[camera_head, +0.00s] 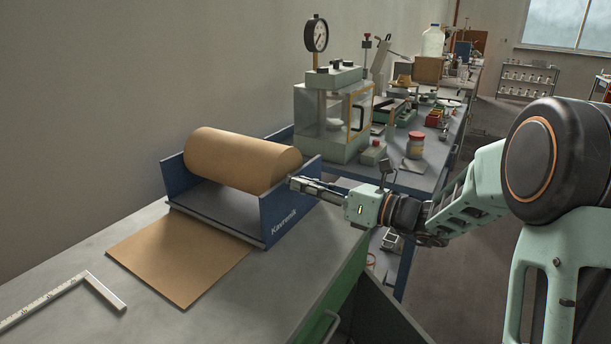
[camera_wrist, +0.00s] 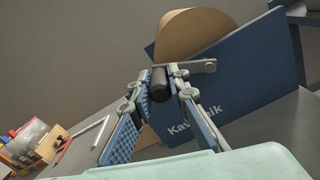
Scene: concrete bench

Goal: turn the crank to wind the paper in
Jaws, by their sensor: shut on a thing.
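A roll of brown paper (camera_head: 235,158) sits in a blue dispenser (camera_head: 284,212) on the bench, and a flat sheet (camera_head: 185,255) hangs out of its front onto the bench top. In the wrist view the roll's end (camera_wrist: 188,30) shows above the blue side panel (camera_wrist: 250,75). The crank arm (camera_wrist: 205,67) is a short metal bar outside that panel, with a dark handle (camera_wrist: 159,85) at its end. My gripper (camera_wrist: 160,92) is shut on the handle, one finger on each side. In the head view my gripper (camera_head: 296,184) is at the dispenser's right side and hides the crank.
A metal square ruler (camera_head: 100,291) lies at the bench's front left. A press with a dial gauge (camera_head: 317,35) stands on another bench behind, with a red-lidded jar (camera_head: 415,146) near it. The bench top (camera_head: 290,285) right of the sheet is bare.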

